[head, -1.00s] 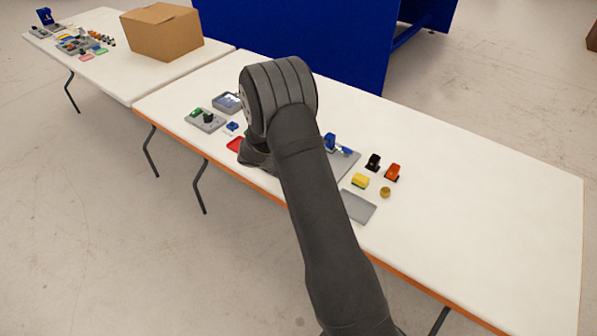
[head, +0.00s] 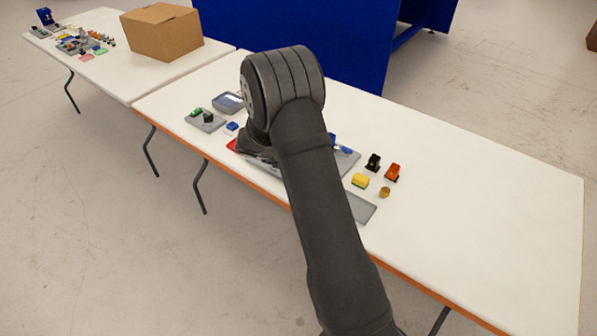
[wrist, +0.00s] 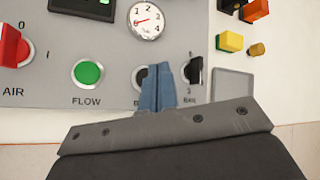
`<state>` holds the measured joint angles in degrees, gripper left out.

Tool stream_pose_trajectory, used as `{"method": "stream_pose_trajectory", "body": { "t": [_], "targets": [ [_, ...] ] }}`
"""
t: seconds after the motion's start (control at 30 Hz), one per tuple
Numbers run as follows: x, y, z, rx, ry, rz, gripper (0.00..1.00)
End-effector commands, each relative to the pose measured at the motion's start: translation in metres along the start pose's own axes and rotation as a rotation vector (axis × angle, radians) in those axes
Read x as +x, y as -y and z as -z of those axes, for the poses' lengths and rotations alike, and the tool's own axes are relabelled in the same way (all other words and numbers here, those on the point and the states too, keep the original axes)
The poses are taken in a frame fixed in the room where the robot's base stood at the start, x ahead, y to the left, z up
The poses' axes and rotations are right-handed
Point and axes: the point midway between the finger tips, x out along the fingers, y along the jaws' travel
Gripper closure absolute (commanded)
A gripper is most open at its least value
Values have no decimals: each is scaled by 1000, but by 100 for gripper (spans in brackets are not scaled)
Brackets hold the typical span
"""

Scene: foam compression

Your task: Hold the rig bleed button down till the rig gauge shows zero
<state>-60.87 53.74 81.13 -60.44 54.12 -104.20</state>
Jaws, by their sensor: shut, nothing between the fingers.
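The grey rig panel (wrist: 60,105) fills much of the wrist view. Its round white gauge (wrist: 146,19) has a red needle off to the left of centre; I cannot read its value surely. The likely bleed button (wrist: 139,77) is partly hidden, with only its left rim and a label starting with "B" showing. My gripper (wrist: 155,70) has its two blue fingers shut together and empty, over that button's right part. I cannot tell whether they touch or press it. In the head view my arm hides the gripper and most of the panel.
A green FLOW button (wrist: 87,73) and red AIR switch (wrist: 10,45) lie left of the fingers, a black knob (wrist: 194,72) close right. Beyond are a grey tray (wrist: 233,84), a yellow block (wrist: 230,41) and a brass piece (wrist: 257,49). Bare table lies further right.

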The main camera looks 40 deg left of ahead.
Motion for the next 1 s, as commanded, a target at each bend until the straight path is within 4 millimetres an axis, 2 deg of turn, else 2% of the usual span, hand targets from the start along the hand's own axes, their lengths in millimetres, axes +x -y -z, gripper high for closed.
{"method": "stream_pose_trajectory", "body": {
  "t": [0.3,0.67,0.9,1.0],
  "targets": [
    [-20,14,-14,0,1,0,100],
    [-19,14,-14,-1,0,0,100],
    [-5,4,-4,-3,-2,2,100],
    [-17,13,-13,3,3,-1,100]
  ]
}}
